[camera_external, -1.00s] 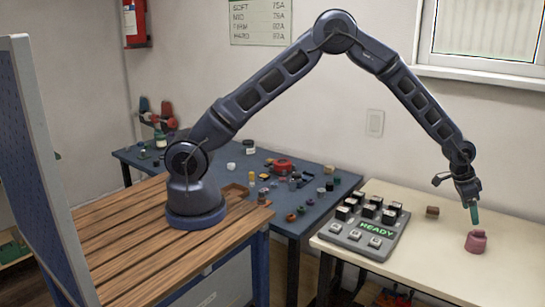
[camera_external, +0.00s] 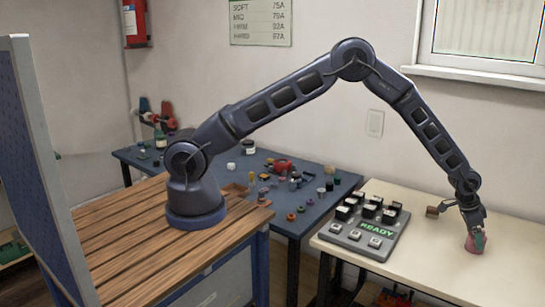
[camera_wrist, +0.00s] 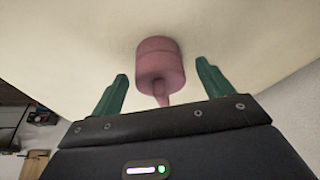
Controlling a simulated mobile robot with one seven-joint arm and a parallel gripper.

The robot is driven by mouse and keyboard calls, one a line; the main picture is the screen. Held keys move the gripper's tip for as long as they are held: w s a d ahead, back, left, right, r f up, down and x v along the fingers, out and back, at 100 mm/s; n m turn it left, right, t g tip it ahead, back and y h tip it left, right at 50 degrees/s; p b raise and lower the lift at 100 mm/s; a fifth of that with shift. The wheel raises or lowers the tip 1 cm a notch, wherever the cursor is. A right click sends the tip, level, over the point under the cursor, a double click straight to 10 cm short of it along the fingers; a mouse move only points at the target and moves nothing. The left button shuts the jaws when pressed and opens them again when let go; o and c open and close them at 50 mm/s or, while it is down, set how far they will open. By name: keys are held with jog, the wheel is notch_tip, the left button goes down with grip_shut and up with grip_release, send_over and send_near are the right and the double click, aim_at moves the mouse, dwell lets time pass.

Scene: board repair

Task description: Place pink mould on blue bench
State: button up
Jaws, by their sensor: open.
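The pink mould (camera_external: 470,244) stands on the cream table at the right of the external view. In the wrist view the pink mould (camera_wrist: 160,62) is a short round body with a thin stem pointing toward me. In the wrist view my gripper (camera_wrist: 158,84) is open, with one green finger on each side of the mould and a gap on both sides. The blue bench (camera_external: 222,180) is at the middle left, behind the wooden-topped table.
A grey keypad device (camera_external: 365,229) reading READY stands on the cream table (camera_external: 420,270), left of my gripper. A small brown block (camera_external: 432,212) lies between them. The blue bench holds many small coloured parts, with some bare patches.

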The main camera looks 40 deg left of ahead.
jog(key=shift+x, duration=1.2)
jog(key=shift+r, duration=0.1)
jog(key=c, duration=1.5)
notch_tip(320, 180, up, 20)
